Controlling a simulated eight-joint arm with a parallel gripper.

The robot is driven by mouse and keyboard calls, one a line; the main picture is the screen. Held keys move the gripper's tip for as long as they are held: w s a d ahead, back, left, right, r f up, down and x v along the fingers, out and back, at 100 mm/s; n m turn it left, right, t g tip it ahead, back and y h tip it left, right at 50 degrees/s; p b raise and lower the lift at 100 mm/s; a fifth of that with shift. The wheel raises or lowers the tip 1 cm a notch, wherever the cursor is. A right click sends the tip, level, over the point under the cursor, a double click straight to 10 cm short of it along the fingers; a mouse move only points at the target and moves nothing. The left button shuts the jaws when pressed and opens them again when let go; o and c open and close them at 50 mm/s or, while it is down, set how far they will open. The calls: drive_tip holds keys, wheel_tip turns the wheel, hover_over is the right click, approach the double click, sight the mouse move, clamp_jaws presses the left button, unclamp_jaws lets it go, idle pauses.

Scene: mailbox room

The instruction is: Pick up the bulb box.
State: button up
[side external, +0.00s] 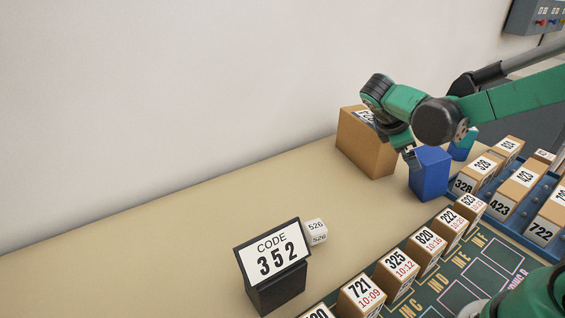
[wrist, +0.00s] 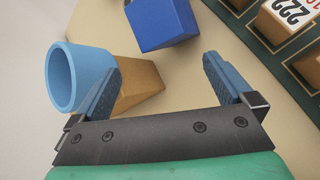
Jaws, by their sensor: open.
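No box in view carries a readable bulb marking, so I cannot tell which one is the bulb box. A large brown box (side external: 368,148) with a partly hidden number label stands at the back of the table. A plain blue box (side external: 430,174) stands right of it; it shows at the top of the wrist view (wrist: 162,24). My gripper (side external: 412,157) is open, above the table close to both boxes. In the wrist view my open fingers (wrist: 160,64) have a brown surface (wrist: 140,88) partly beyond the left finger, and the blue box lies ahead. Nothing is held.
A light blue cup (wrist: 74,78) stands near the left finger; it is partly hidden behind the blue box (side external: 463,146). Numbered boxes (side external: 428,246) line the green mat, and others stand in a blue rack (side external: 516,192). A code sign reading 352 (side external: 272,256) and a small white cube (side external: 316,231) stand in front.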

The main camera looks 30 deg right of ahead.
sight(435, 151)
drive_tip(key=d+n+g+h, duration=0.1)
drive_tip(key=d+f+n+g+h, duration=0.1)
drive_tip(key=shift+w+d, duration=0.2)
drive_tip(key=shift+d, duration=0.15)
drive_tip(key=g, duration=0.1)
drive_tip(key=d+n+g+h, duration=0.1)
drive_tip(key=shift+s+d+f+g+h, duration=0.2)
drive_tip(key=shift+s+f+g+h, duration=0.1)
drive_tip(key=shift+f+g, duration=0.1)
drive_tip(key=shift+x, duration=2.8)
clamp_jaws()
drive_tip(key=shift+r, duration=0.1)
